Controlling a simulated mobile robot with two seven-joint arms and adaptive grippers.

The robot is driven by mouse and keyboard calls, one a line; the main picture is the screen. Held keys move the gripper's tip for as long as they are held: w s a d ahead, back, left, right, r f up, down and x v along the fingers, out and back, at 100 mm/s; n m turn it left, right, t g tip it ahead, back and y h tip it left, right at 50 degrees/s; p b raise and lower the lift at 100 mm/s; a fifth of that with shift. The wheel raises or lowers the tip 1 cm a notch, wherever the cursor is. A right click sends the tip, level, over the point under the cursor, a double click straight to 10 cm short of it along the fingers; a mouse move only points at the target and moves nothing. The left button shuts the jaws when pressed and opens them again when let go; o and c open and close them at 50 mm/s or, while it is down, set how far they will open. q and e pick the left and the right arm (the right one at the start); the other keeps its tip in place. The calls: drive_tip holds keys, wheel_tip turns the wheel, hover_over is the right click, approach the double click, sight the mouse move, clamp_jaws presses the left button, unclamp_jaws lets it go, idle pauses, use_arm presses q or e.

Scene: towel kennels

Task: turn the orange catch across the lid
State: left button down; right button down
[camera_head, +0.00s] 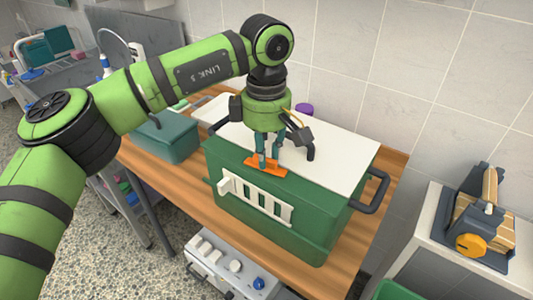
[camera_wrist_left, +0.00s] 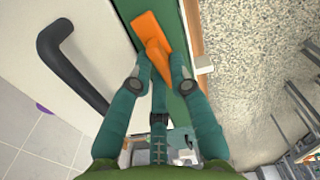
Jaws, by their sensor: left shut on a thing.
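The orange catch (camera_head: 268,170) lies at the front edge of the white lid (camera_head: 345,150) on the green box (camera_head: 325,225). In the head view it lies roughly along that edge. My left gripper (camera_head: 264,163) comes down from above and is shut on the catch. In the left wrist view, the catch (camera_wrist_left: 148,27) shows beyond the fingertips (camera_wrist_left: 159,62), over the green rim (camera_wrist_left: 180,20), close to the lid (camera_wrist_left: 90,25). The fingers hide part of the catch. My right gripper is not in view.
A black handle (camera_head: 310,150) stands up from the lid, close to my left gripper. Another black handle (camera_head: 372,190) is on the box's right end. A smaller green box (camera_head: 168,142) stands to the left on the wooden bench (camera_head: 180,195). A tiled wall is behind.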

use_arm(q)
drive_tip(key=n+b, duration=0.1)
drive_tip(key=n, duration=0.2)
drive_tip(key=shift+f+n+b, duration=0.1)
drive_tip(key=shift+n+b, duration=0.2)
drive_tip(key=n+b, duration=0.1)
drive_tip(key=n, duration=0.3)
drive_tip(key=shift+a+n+b, duration=0.15)
drive_tip(key=shift+n+b, duration=0.15)
drive_tip(key=n+b, duration=0.1)
drive_tip(key=n, duration=0.3)
drive_tip(key=shift+s+a+n+b, duration=0.1)
drive_tip(key=shift+n+b, duration=0.55)
drive_tip(key=shift+n, duration=1.15)
drive_tip(key=c, duration=1.1)
unclamp_jaws()
drive_tip(key=shift+c, duration=0.2)
